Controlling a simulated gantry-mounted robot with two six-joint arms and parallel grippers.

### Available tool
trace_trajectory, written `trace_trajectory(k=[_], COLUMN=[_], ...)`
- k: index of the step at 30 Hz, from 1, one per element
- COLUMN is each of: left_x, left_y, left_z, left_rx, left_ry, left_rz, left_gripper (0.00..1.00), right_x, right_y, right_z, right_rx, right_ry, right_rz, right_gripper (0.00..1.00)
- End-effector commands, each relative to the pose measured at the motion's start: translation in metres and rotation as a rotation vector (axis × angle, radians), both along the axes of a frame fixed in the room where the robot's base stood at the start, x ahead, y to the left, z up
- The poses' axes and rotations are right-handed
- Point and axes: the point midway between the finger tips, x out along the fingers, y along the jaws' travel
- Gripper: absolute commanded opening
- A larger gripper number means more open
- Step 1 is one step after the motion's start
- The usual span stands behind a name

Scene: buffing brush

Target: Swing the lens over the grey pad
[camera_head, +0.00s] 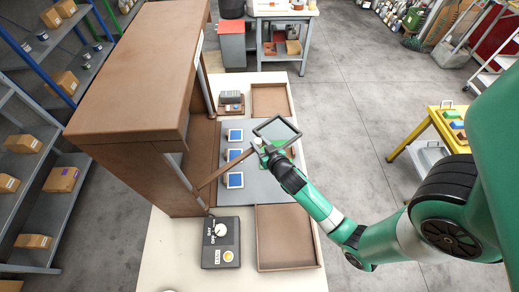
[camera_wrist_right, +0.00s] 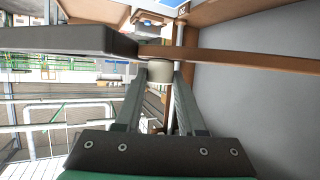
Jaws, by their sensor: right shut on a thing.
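The lens is a dark square frame (camera_head: 277,130) at the end of a brown swing arm (camera_head: 222,170), which reaches out from the brown cabinet. A green patch shows under or through the frame. My right gripper (camera_head: 262,147) is shut on a pale knob where the frame meets the arm. In the right wrist view the pale knob (camera_wrist_right: 156,72) sits between the two fingers, with the dark frame (camera_wrist_right: 75,41) to its left and the brown arm to its right. A grey board (camera_head: 262,189) with blue-and-white tiles lies below. My left gripper is not in view.
A tall brown cabinet (camera_head: 140,70) stands left of the board. A black box with dials (camera_head: 221,257) sits at the front. Empty brown trays lie at the front right (camera_head: 286,240) and back (camera_head: 270,99). A small grey item (camera_head: 231,97) stands behind the board.

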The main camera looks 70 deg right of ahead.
Motion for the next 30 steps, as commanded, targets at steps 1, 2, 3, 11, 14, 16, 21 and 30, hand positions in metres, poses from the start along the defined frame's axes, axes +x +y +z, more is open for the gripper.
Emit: trace_trajectory(k=[1,2,3,11,14,16,21,30], left_x=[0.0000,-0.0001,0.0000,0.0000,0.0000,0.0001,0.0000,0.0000], left_y=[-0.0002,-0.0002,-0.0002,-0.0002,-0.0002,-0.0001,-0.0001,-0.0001], left_z=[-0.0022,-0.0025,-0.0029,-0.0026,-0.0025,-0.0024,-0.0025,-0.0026], left_rx=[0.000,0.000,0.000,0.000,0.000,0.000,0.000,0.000], left_ry=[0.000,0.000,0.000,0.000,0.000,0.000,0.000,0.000], left_rz=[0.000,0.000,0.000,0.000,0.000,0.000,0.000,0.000], left_gripper=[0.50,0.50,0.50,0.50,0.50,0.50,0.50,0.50], right_x=[0.0012,0.0014,0.0015,0.0015,0.0015,0.0015,0.0015,0.0009], right_y=[-0.0004,-0.0007,-0.0011,-0.0017,-0.0017,-0.0018,-0.0019,-0.0013], right_z=[-0.0013,-0.0011,-0.0011,0.0003,0.0006,0.0009,0.0005,0.0001], right_rx=[0.002,0.002,0.003,0.002,0.002,0.001,0.002,0.002], right_ry=[-0.001,-0.001,0.000,0.000,0.000,-0.001,0.000,0.001], right_rz=[-0.003,-0.005,-0.007,-0.012,-0.012,-0.012,-0.012,-0.012], right_gripper=[0.00,0.00,0.00,0.00,0.00,0.00,0.69,0.69])
